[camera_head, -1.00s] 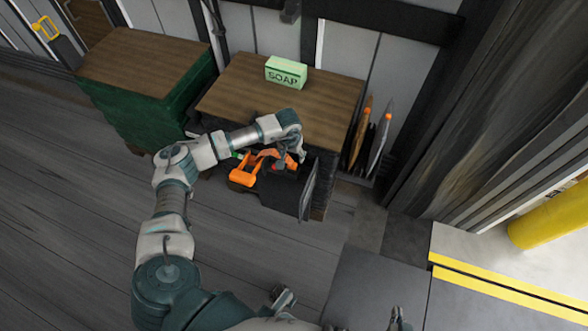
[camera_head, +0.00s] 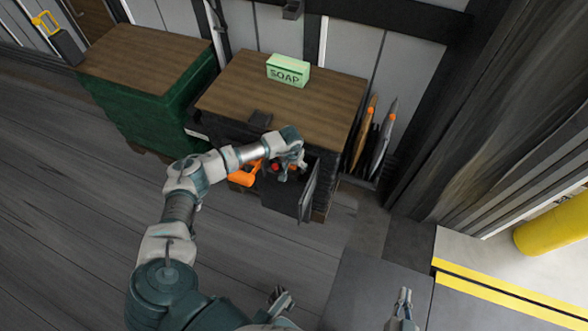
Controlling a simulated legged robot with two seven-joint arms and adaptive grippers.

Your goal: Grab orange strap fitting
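An orange item (camera_head: 243,176), which looks like the strap fitting, shows at the left side of the open black drawer (camera_head: 285,199). My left forearm hides much of it. A small red spot (camera_head: 276,167) shows beside it. My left gripper (camera_head: 291,171) is over the drawer, pointing down, its fingers apart. A bit of orange shows behind the fingers; I cannot tell whether they touch it. What seems to be part of my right gripper (camera_head: 402,305) is at the bottom edge, away from the drawer; its fingers are unclear.
The drawer belongs to a wood-topped cabinet (camera_head: 240,85) bearing a green soap box (camera_head: 288,71). A green wood-topped chest (camera_head: 140,55) stands at left. Long pointed tools (camera_head: 372,135) lean right of the cabinet. A yellow post (camera_head: 550,228) stands far right. The floor in front is clear.

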